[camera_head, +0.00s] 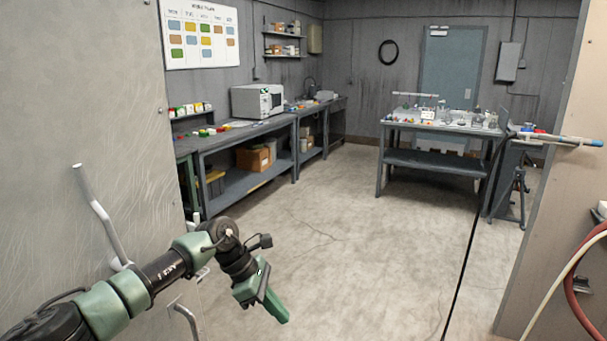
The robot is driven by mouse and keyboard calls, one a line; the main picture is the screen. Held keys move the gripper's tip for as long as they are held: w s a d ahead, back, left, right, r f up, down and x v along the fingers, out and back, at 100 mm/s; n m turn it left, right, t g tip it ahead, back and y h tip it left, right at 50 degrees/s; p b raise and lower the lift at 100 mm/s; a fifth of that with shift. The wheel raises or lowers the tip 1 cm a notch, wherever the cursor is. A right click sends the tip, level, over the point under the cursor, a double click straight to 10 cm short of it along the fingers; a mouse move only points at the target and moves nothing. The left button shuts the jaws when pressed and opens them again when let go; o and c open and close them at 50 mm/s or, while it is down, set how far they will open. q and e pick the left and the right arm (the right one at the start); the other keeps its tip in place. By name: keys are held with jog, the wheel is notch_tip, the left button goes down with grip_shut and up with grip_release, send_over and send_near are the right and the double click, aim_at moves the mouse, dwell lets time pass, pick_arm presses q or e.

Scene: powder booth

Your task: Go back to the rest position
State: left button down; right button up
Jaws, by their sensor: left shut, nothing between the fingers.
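My left arm comes in from the lower left, in front of a grey metal panel (80,150). Its green gripper (281,314) points down and to the right over the open floor. The gripper is shut, with nothing held in it and nothing touching it. A bent metal handle (100,212) on the panel stands just behind the arm. A second, smaller handle (186,321) shows below the arm. My right gripper is not in view.
A long workbench (235,137) with a white microwave-like box (257,101) runs along the left wall. A table (436,133) with small items stands at the back right. A tan panel (545,180) and hoses (577,300) are at the right. The concrete floor (350,235) between is clear.

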pick_arm(q)
jog(key=d+f+n+t+h, duration=0.5)
jog(key=d+f+n+h, duration=0.3)
jog(key=f+n, duration=0.45)
jog(key=s+a+f+n+t+y, duration=0.4)
jog(key=a+f+n, duration=0.3)
jog(key=f+n, duration=0.5)
jog(key=s+a+f+n+t+y, duration=0.2)
jog(key=s+a+f+n+y, duration=0.35)
jog(key=f+n, duration=0.65)
jog(key=s+a+f+n+g+y, duration=0.15)
jog(key=s+a+f+n, duration=0.35)
jog(key=s, duration=0.5)
jog(key=s+a+f+n+g+y, duration=0.1)
jog(key=s+a+f+n+g, duration=0.2)
jog(key=s+f, duration=0.65)
jog(key=s+a+f+n+g+y, duration=0.25)
jog(key=s+f+n, duration=0.2)
jog(key=s, duration=0.65)
jog(key=s+a+f+n+g, duration=0.1)
jog(key=s, duration=0.7)
jog(key=s+a+f+n+g, duration=0.1)
jog(key=s+n, duration=0.1)
jog(key=s, duration=0.5)
jog(key=shift+s+a+f+g, duration=0.25)
jog(key=shift+s+g, duration=0.05)
jog(key=shift+s, duration=0.1)
